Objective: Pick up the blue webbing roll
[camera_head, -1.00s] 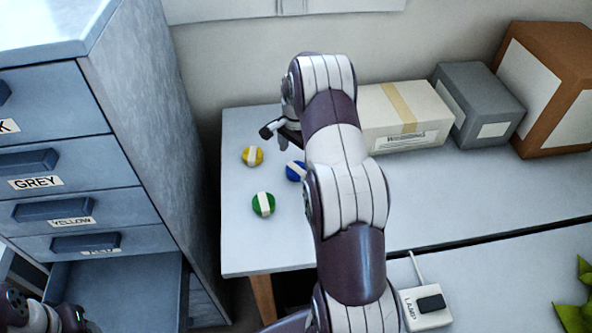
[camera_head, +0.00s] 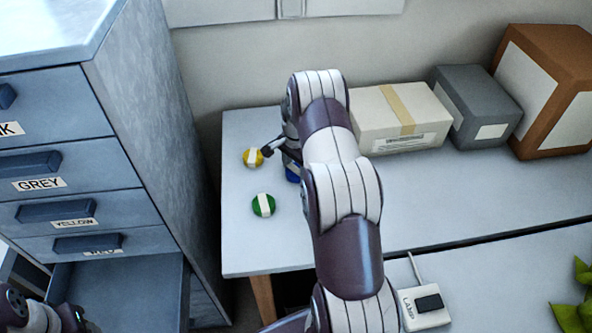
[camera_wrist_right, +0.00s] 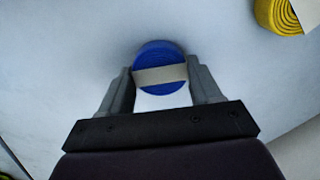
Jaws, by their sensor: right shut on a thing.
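The blue webbing roll (camera_wrist_right: 157,55) has a pale band across it and sits between the two fingers of my right gripper (camera_wrist_right: 163,82) in the right wrist view. The gripper is shut on it. In the head view only a small part of the blue roll (camera_head: 292,176) shows below my right wrist, at the table's left part. My right arm hides the rest and most of the gripper. Part of my left arm (camera_head: 40,312) shows at the bottom left, but whether its gripper is open or shut does not show.
A yellow roll (camera_head: 252,158) and a green roll (camera_head: 263,205) lie close by on the white table (camera_head: 240,245). A cream box (camera_head: 395,125), a grey box (camera_head: 470,100) and a brown box (camera_head: 550,100) stand behind. A drawer cabinet (camera_head: 150,120) with an open bottom drawer (camera_head: 115,290) is left.

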